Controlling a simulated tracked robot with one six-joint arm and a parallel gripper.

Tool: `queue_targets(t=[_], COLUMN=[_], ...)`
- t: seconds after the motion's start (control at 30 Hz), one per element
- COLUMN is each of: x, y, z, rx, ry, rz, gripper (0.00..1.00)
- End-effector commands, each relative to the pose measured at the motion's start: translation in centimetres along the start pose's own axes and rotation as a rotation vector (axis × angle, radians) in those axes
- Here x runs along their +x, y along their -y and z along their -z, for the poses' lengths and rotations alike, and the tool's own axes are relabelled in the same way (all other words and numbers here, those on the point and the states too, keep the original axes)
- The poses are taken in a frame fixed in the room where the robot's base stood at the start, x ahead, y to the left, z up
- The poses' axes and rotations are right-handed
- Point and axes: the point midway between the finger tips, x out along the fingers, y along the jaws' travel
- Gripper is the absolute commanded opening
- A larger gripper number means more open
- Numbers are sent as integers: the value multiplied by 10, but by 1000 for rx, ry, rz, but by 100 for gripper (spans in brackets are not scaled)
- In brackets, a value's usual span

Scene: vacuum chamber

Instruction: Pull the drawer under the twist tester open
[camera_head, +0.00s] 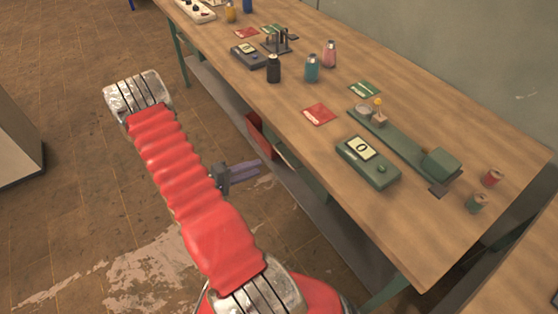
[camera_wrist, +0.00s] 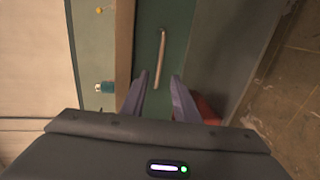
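The twist tester appears to be the long green rail (camera_head: 403,140) with an end block, on the bench beside a green readout box (camera_head: 368,163) showing 0. In the wrist view a green drawer front (camera_wrist: 180,42) sits under the bench edge, with a pale bar handle (camera_wrist: 161,58) on it. The drawer looks shut, though its depth is hard to judge. My gripper (camera_wrist: 158,88) is open and empty. Its fingertips point at the front, near one end of the handle, which shows between them. In the head view my gripper (camera_head: 246,170) is beside the bench, below its top.
A red bin or box (camera_head: 262,136) stands under the bench edge, close to my gripper; it also shows behind a finger in the wrist view (camera_wrist: 208,108). Bottles, cards and spools stand on the bench top (camera_head: 300,150). A lower shelf (camera_head: 330,228) runs beneath.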

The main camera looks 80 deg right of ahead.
Motion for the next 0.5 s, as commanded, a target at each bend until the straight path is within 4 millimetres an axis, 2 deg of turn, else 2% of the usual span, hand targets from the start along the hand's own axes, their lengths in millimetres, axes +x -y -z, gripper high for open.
queue_targets(t=[0.5], x=[71], y=[0], z=[-1], rx=[-1], ry=[3], rz=[0], gripper=[28])
